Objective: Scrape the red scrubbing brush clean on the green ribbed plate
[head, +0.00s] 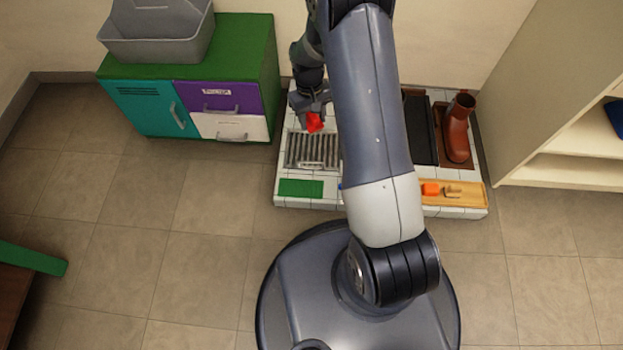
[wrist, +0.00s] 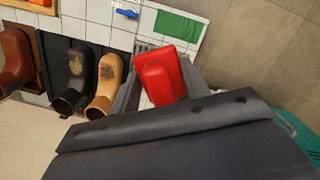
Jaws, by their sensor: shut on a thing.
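The red scrubbing brush (head: 314,123) is held in my gripper (head: 310,114), above the far end of a grey slatted grate. In the wrist view the red brush (wrist: 160,78) sits between the grey fingers; its bristles cannot be made out. The green plate (head: 300,188) lies flat on the white tiled platform, at its near left corner, on the near side of the grate. The green plate (wrist: 179,25) also shows at the top of the wrist view, apart from the brush. Its ribs are too small to see.
The grey grate (head: 303,149) lies between brush and plate. A brown boot (head: 458,130), a black tray (head: 422,135) and a wooden tray (head: 470,202) are on the right. A tan boot (wrist: 107,83) shows in the wrist view. A green-topped cabinet (head: 240,48) stands left.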

